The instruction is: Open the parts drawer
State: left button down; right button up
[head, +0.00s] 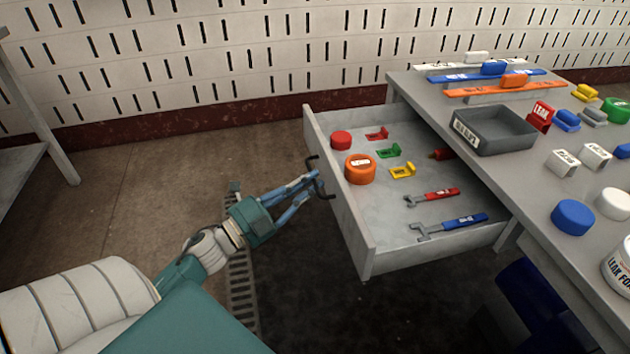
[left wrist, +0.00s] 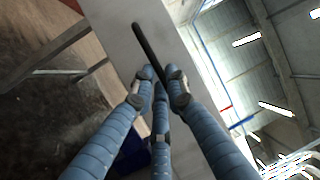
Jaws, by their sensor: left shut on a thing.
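The parts drawer (head: 355,235) is pulled well out of the grey bench, and its inside shows. Its dark handle (head: 318,178) is on the front panel. My left gripper (head: 318,182) is shut on the handle, coming from the left. In the left wrist view the fingers (left wrist: 158,85) are around the lower end of the dark handle bar (left wrist: 147,50), close to the pale drawer front (left wrist: 110,42). The drawer holds an orange ring (head: 360,170), a red cap (head: 341,140), small coloured brackets (head: 388,151) and two wrenches (head: 450,225). My right gripper is not in view.
The bench top (head: 520,170) carries a grey tray (head: 493,130), coloured blocks and caps, including a blue cap (head: 572,217). A dark blue bin (head: 540,305) stands under the bench. A grey rack (head: 30,120) stands at left. The floor between is clear apart from a drain grate (head: 241,290).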

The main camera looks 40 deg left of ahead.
pick_arm(q)
jog(key=c, duration=2)
grip_release()
jog(key=shift+s, duration=0.1)
jog(key=shift+s+a+f, duration=0.1)
jog(key=shift+s+f, duration=0.1)
jog(key=shift+s, duration=0.15)
jog(key=v, duration=1.1)
jog(key=shift+r, duration=0.1)
